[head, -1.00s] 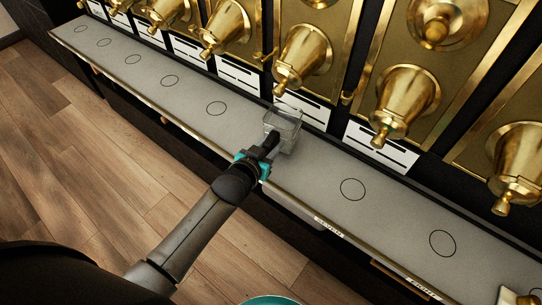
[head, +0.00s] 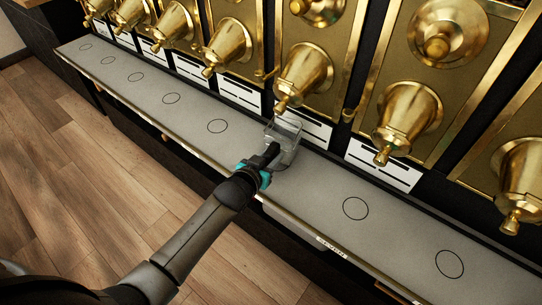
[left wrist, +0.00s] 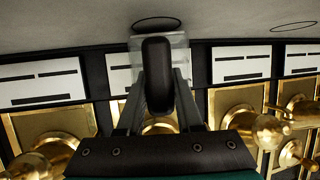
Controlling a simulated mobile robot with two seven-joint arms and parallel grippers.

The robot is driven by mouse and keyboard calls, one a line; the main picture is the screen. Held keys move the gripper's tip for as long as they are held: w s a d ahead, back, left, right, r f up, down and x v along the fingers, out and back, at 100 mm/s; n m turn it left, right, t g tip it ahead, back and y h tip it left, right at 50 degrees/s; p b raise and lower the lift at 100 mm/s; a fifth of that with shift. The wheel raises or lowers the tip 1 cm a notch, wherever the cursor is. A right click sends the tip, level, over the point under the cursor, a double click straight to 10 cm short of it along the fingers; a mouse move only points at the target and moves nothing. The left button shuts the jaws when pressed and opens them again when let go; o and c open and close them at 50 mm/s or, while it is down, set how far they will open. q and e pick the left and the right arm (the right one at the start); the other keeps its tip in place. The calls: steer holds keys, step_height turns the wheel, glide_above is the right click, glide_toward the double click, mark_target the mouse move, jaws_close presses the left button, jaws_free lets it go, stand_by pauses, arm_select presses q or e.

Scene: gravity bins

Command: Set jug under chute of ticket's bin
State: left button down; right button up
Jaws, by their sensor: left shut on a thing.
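A clear, see-through jug (head: 289,136) is at the grey shelf (head: 180,112), below and just in front of the nozzle of a gold chute (head: 302,76). My left gripper (head: 271,157) reaches it from the front and is shut on its dark handle (left wrist: 157,75). In the left wrist view, the jug's clear wall (left wrist: 181,54) shows behind the handle, with a shelf ring (left wrist: 157,23) close by it. I cannot tell whether the jug's base touches the shelf or is centred on the ring. No ticket is readable. My right gripper is not in view.
A row of gold bins with chutes lines the back, with white labels (head: 383,165) too small to read. Empty rings (head: 217,126) mark the shelf on both sides, including one at the right (head: 355,208). Wood floor (head: 80,185) lies in front.

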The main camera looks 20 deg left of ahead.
arm_select(q)
steer(key=shift+f+b, duration=0.35)
stand_by(0.3)
